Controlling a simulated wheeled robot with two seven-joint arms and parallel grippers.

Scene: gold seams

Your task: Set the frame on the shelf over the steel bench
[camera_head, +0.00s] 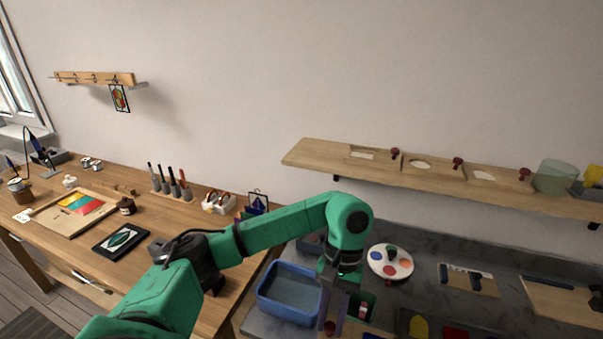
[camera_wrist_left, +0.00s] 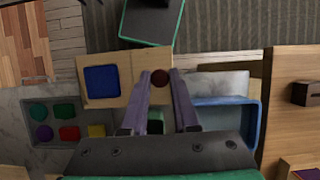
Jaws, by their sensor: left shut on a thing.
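My left gripper (camera_head: 330,326) points down over the front of the grey bench (camera_head: 425,265). In the left wrist view its fingers (camera_wrist_left: 160,82) are shut on a dark red knob at the right edge of a pale wooden frame (camera_wrist_left: 125,64). The frame has a square blue patch, and I cannot tell whether it is raised off the bench. It is not clearly visible in the head view. The long wooden shelf (camera_head: 310,153) is on the wall above the bench, right of and behind the gripper. My right gripper is not in view.
Several cut-out boards with red knobs and a pale green glass container (camera_head: 556,177) stand on the shelf; its left end looks bare. A blue bin (camera_head: 290,293) is beside the gripper. A paint palette (camera_head: 390,262) lies behind it. A wooden worktable (camera_head: 175,222) stands left.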

